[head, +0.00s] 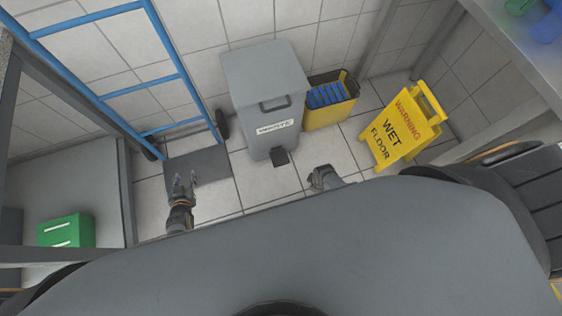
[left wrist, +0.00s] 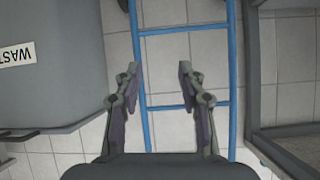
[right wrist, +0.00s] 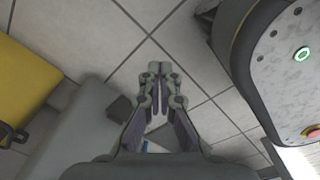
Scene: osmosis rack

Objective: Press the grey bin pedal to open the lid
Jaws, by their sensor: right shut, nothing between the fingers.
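The grey bin (head: 268,120) stands against the tiled wall in the head view, with its lid (head: 263,70) down. Its dark pedal (head: 280,157) sticks out low at the front, near the floor. My right gripper (head: 318,174) is shut and empty, to the right of the pedal and apart from it. In the right wrist view the shut fingers (right wrist: 156,72) point over bare floor tiles, with the dark pedal (right wrist: 120,107) to their left. My left gripper (head: 185,182) is open and empty, left of the bin. The left wrist view shows its fingers (left wrist: 157,78) spread apart.
A blue hand truck (head: 128,97) leans left of the bin. A yellow bucket (head: 330,115) stands right of it, and a yellow wet floor sign (head: 405,130) farther right. A green box (head: 66,231) is at lower left. Floor in front of the pedal is clear.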

